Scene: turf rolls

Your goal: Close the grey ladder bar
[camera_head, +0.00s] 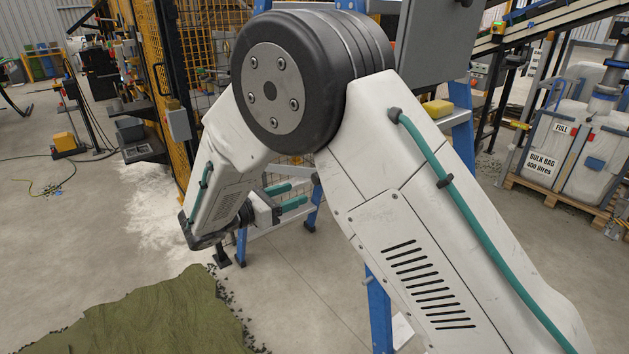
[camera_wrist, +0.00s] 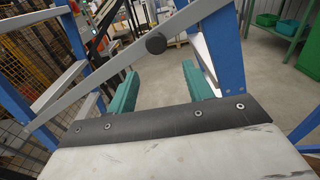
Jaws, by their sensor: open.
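The blue ladder (camera_head: 460,105) stands behind my arm in the head view, which hides much of it. In the wrist view its blue rails (camera_wrist: 225,50) rise on both sides. The grey ladder bar (camera_wrist: 100,84) slants across the wrist view from lower left to upper right, with a round black knob (camera_wrist: 156,43) on it. My gripper (camera_wrist: 160,86) has two teal fingers, apart and empty, with the bar and knob just beyond their tips. In the head view my gripper (camera_head: 289,195) points right, among the ladder's lower parts. I cannot pick out the bar for certain there.
A green turf sheet (camera_head: 150,322) lies at the lower left. A yellow mesh fence (camera_head: 163,60) stands behind my arm. Bulk bags (camera_head: 560,145) sit on a pallet at the right. A green bench (camera_wrist: 292,32) is at the wrist view's upper right.

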